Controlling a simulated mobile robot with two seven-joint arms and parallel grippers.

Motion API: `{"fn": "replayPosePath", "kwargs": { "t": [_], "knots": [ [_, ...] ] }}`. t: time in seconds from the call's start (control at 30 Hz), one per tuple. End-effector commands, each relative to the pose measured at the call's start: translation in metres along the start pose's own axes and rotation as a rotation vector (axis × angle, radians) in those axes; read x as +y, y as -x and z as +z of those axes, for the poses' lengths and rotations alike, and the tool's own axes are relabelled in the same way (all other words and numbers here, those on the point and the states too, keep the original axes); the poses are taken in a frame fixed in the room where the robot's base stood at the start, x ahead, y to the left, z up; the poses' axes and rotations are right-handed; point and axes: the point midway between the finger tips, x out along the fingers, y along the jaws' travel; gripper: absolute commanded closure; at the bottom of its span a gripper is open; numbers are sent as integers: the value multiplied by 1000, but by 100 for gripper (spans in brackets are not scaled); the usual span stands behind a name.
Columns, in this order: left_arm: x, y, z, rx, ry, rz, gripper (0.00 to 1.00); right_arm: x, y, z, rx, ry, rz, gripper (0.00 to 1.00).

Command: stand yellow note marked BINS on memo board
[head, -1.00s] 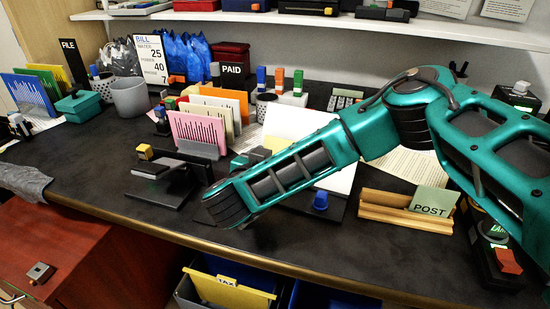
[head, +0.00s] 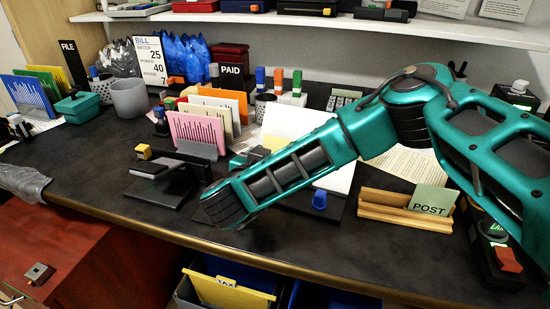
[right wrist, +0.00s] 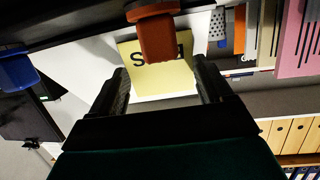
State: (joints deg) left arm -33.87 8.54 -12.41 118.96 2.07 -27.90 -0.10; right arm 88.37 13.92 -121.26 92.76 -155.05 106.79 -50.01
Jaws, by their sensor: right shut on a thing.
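The yellow note (right wrist: 152,81) shows in the right wrist view, which is upside down here. Part of its dark lettering shows, starting with an S; a red knob (right wrist: 154,36) in front covers the rest. My right gripper (right wrist: 162,84) has one finger at each side edge of the note and is shut on it. The white memo board (right wrist: 185,58) is right behind the note; whether they touch I cannot tell. My left gripper is not in view.
A blue knob (head: 319,199) stands at the board's front. Left of my forearm are a black stand (head: 160,185) and a rack with a pink card (head: 195,134). A wooden holder (head: 405,210) with a green POST card (head: 431,199) is at right.

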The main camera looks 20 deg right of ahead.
Motion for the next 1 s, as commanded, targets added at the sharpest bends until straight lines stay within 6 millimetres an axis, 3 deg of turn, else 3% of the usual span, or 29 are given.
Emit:
{"fn": "replayPosePath", "kwargs": {
  "t": [0.03, 0.47, 0.5, 0.7, 1.0],
  "knots": [
    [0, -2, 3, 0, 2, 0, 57, 0, 6, 21, -32, 23, -18, 53],
    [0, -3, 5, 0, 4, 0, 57, 0, 7, 26, -36, 25, -19, 53],
    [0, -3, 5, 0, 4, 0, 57, 0, 7, 26, -36, 25, -19, 19],
    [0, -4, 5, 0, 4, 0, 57, 0, 6, 26, -36, 25, -19, 0],
    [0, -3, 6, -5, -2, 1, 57, 0, 6, 26, -36, 25, -19, 0]
  ]
}}
